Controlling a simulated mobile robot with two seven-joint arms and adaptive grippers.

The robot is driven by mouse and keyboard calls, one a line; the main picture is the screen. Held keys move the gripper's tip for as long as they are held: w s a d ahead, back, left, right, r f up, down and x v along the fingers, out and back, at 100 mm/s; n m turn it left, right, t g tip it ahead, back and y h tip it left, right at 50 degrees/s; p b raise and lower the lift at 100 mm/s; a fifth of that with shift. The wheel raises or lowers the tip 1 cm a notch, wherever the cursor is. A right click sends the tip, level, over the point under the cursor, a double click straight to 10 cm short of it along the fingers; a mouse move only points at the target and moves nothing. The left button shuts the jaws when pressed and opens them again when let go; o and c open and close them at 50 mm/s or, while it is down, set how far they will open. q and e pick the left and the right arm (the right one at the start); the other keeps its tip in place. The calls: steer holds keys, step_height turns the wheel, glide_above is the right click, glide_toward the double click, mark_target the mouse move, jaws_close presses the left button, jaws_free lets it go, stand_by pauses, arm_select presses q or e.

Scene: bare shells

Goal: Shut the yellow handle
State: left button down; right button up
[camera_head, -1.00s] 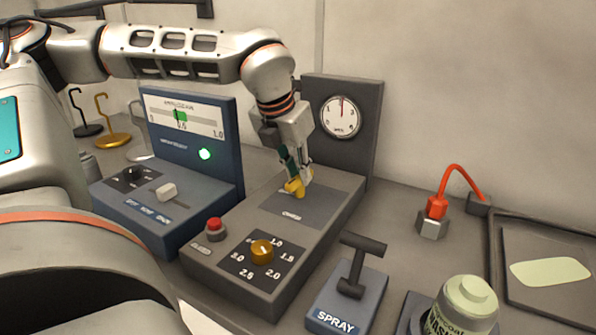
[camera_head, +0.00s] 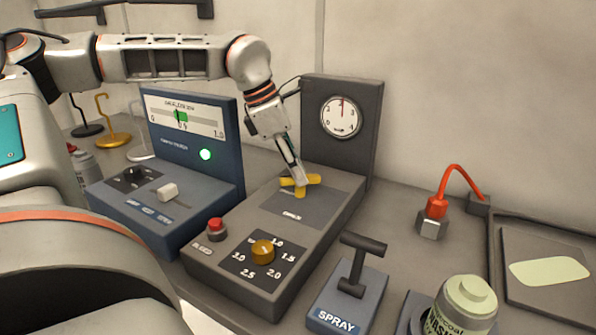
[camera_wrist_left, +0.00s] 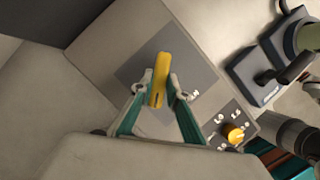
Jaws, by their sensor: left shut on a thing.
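The yellow handle (camera_head: 314,179) sits on the dark plate of the grey console, in front of the upright panel with the round dial. Its bar lies crosswise in the head view, partly covered by the fingers. My left gripper (camera_head: 297,180) reaches down onto it from above and is shut on it. In the left wrist view the handle (camera_wrist_left: 161,72) stands out lengthwise between the two fingertips (camera_wrist_left: 159,90) of that gripper.
The grey console (camera_head: 225,260) also bears a red button (camera_head: 216,224) and an orange knob (camera_head: 262,252). A blue device (camera_head: 150,207) with a lit green lamp stands to its left. A spray lever (camera_head: 358,265) and a pale bottle (camera_head: 466,308) stand to its right.

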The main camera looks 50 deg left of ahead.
arm_select(q)
steer(key=m, duration=0.2)
steer(key=m+g+h+b, duration=0.1)
steer(key=m, duration=0.1)
steer(key=shift+w+a+f, duration=0.15)
steer(key=shift+m+g+h+b, duration=0.3)
steer(key=shift+m+g+b, duration=0.35)
steer(key=shift+m, duration=0.95)
steer(key=shift+r, duration=0.2)
steer(key=c, duration=2)
jaws_free()
steer(key=shift+o, duration=0.2)
steer(key=v, duration=1.2)
steer(key=shift+w, duration=0.1)
